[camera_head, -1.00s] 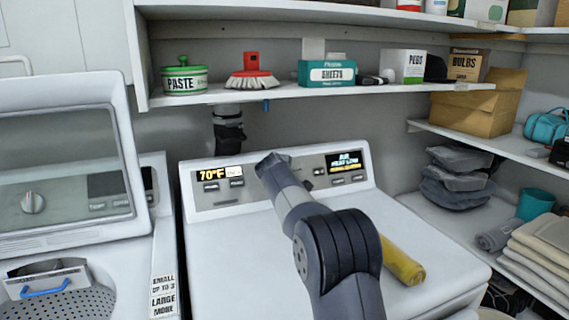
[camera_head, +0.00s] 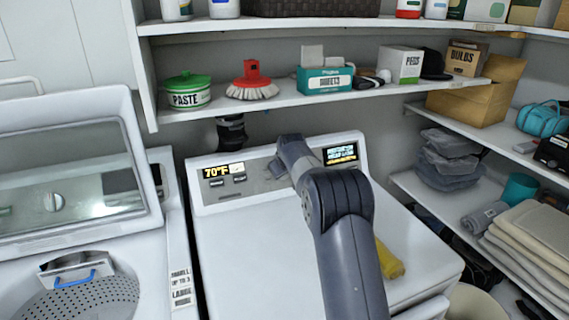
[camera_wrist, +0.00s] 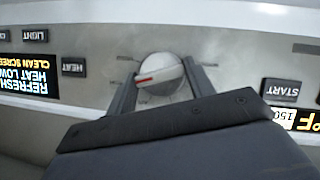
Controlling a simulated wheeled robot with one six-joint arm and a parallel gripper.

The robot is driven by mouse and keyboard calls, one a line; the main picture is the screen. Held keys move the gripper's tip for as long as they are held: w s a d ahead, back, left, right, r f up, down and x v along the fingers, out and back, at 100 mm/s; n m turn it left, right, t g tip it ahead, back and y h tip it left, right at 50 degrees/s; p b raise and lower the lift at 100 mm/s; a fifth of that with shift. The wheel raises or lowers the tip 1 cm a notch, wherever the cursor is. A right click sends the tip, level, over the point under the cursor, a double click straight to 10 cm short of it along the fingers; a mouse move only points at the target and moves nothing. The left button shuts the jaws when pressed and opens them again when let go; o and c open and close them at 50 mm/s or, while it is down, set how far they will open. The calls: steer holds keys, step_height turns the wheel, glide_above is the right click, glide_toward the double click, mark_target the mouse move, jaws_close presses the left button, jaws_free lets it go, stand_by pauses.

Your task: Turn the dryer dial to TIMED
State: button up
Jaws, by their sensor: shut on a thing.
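The dryer (camera_head: 270,235) is white, with a grey control panel along its back. Its dial (camera_wrist: 158,78) is round and white with a red pointer line, and shows in the upside-down wrist view. The pointer lies toward the left of that picture, tilted slightly. My gripper (camera_wrist: 160,84) is shut on the dial, one finger on each side. In the head view my arm hides the dial and the fingers. The dryer's display (camera_head: 340,154) also shows in the wrist view (camera_wrist: 27,78), reading REFRESH, HEAT LOW, CLEAN SCREEN. I cannot read the dial's labels.
HEAT (camera_wrist: 73,69) and START (camera_wrist: 282,92) buttons flank the dial. A yellow rolled thing (camera_head: 389,262) lies on the dryer's right side. A shelf (camera_head: 290,98) with a paste tub (camera_head: 188,92) and a brush (camera_head: 251,83) hangs above. A washer (camera_head: 70,250) stands left.

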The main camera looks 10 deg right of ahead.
steer(key=m, duration=0.1)
steer(key=m+y+p, duration=0.1)
steer(key=shift+d+m+g+y, duration=0.2)
steer(key=shift+m+g+y, duration=0.1)
steer(key=shift+m, duration=0.1)
steer(key=shift+d+f+m+y, duration=0.1)
steer(key=shift+m+y, duration=1)
steer(key=shift+m, duration=0.6)
steer(key=o, duration=0.9)
steer(key=shift+o, duration=0.2)
steer(key=b+v, duration=0.2)
steer(key=v, duration=0.8)
steer(key=shift+s+d+r, duration=0.15)
steer(key=shift+s+r, duration=0.05)
steer(key=shift+r, duration=0.15)
steer(key=shift+w, duration=0.1)
steer(key=p+x, duration=0.2)
steer(key=x, duration=0.8)
steer(key=shift+w+f, duration=0.15)
steer(key=shift+f, duration=0.1)
